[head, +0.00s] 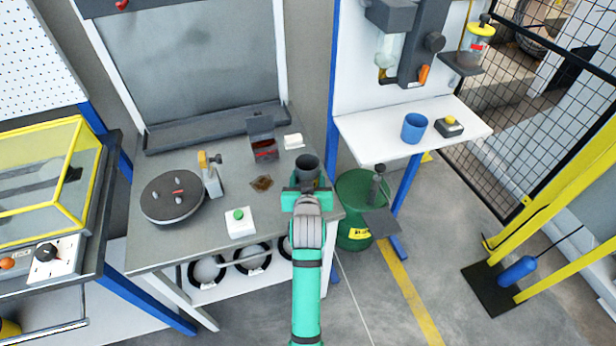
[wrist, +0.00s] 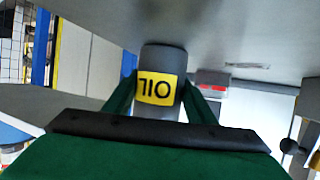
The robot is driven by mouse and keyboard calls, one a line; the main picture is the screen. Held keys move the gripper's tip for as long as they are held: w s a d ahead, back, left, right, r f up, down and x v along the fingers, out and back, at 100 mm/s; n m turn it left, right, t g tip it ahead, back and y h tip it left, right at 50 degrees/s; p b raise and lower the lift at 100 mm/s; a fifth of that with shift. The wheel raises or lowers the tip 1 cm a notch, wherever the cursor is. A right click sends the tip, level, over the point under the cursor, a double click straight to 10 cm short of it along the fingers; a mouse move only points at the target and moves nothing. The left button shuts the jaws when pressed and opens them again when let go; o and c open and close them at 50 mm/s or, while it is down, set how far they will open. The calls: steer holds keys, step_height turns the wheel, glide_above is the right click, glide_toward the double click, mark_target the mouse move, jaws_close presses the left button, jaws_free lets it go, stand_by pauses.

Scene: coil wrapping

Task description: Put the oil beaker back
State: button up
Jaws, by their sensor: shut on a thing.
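The oil beaker (head: 308,164) is a dark grey cup at the right side of the grey workbench. My gripper (head: 307,190) reaches it from the front and is shut on it. In the wrist view the beaker (wrist: 160,58) stands between my green fingers (wrist: 157,95), with its yellow OIL label upside down in the picture. The grey bench surface (wrist: 250,30) fills the top of that view, close to the beaker's base. I cannot tell whether the base touches it. The beaker's lower part is hidden behind my gripper in the head view.
On the workbench (head: 190,245) are a round dark turntable (head: 165,208), a white green-button box (head: 240,222), a brown patch (head: 261,183) and a dark open box (head: 262,138). A white shelf (head: 365,140) to the right holds a blue cup (head: 413,128). A green drum (head: 355,200) stands below it.

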steer(key=o, duration=0.8)
steer(key=shift+f, duration=0.15)
steer(key=o, duration=0.4)
steer(key=shift+o, duration=0.2)
steer(key=shift+w, duration=0.1)
